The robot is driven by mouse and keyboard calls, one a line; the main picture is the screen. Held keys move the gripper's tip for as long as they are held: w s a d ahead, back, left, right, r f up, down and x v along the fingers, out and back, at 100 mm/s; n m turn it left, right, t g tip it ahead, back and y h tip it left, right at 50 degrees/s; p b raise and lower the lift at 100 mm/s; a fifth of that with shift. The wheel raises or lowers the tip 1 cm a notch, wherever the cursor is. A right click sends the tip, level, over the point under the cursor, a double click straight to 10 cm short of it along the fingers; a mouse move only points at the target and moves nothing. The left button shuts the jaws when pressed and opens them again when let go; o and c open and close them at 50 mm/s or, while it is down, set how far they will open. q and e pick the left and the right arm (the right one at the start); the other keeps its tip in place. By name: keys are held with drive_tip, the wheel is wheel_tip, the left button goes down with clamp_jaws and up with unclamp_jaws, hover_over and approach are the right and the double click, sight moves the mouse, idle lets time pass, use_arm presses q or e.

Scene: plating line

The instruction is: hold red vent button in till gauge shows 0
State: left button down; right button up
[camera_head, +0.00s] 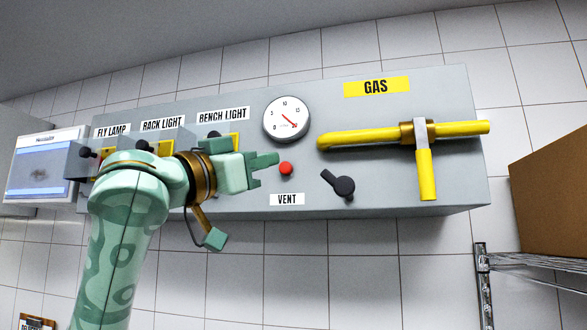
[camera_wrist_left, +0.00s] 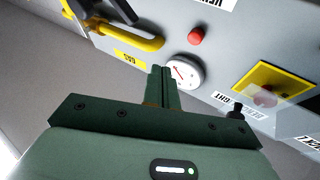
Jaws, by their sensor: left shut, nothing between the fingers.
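The red vent button (camera_head: 286,168) stands out from the grey panel above the VENT label (camera_head: 287,199). It also shows in the left wrist view (camera_wrist_left: 196,35), uncovered. The round white gauge (camera_head: 287,119) is above the button; its red needle slants from upper left to lower right and is off the 0 mark, its exact reading too small to tell. My left gripper (camera_head: 271,161) is shut and empty, its tips just left of the button in the head view. In the left wrist view the fingers (camera_wrist_left: 162,84) overlap the gauge's edge and appear apart from the button. My right gripper is out of view.
A yellow gas pipe (camera_head: 360,137) with a valve handle (camera_head: 426,175) and a black knob (camera_head: 343,186) lie right of the button. Labelled light switches are at left, partly behind my arm. A cardboard box (camera_head: 552,195) on a wire shelf is at far right.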

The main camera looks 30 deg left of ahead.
use_arm(q)
drive_tip(key=shift+s+r, duration=0.6)
drive_tip(key=shift+s, duration=0.2)
drive_tip(key=shift+w, duration=0.15)
drive_tip(key=p, duration=0.2)
approach(286, 168)
drive_tip(key=w+d+r, duration=0.3)
drive_tip(key=r, duration=0.1)
drive_tip(key=shift+w+f, duration=0.3)
drive_tip(key=shift+w, duration=0.4)
drive_tip(key=shift+w, duration=0.1)
idle(0.8)
drive_tip(key=shift+w+a+p, duration=0.15)
drive_tip(key=shift+w+p, duration=0.15)
drive_tip(key=shift+p, duration=0.2)
